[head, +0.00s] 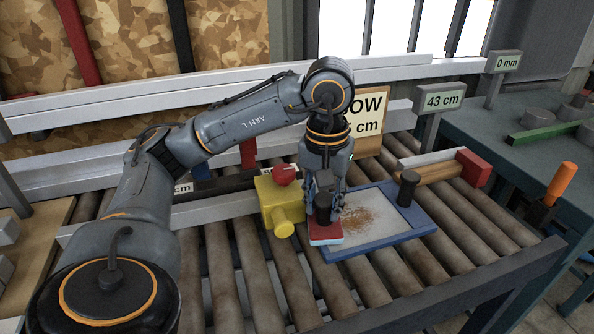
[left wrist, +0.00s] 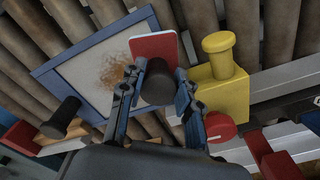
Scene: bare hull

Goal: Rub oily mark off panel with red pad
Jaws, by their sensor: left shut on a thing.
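The panel (head: 383,205) is a pale plate in a blue frame lying on the rollers; it also shows in the left wrist view (left wrist: 75,72). A brown oily mark (head: 358,218) spreads over its middle and left part; it also shows in the left wrist view (left wrist: 115,70). The red pad (head: 325,232) has a black handle and also shows in the left wrist view (left wrist: 152,46). My left gripper (head: 325,196) points down, shut on the pad's handle. The pad is at the panel's near left edge, beside the mark. I cannot tell whether it touches the panel.
A yellow block (head: 268,192) with a red knob stands close left of the panel. A black knob (head: 408,187) rises at the panel's far right side. A bar with a red end (head: 473,168) lies behind. Bare rollers (head: 265,270) are free in front and left.

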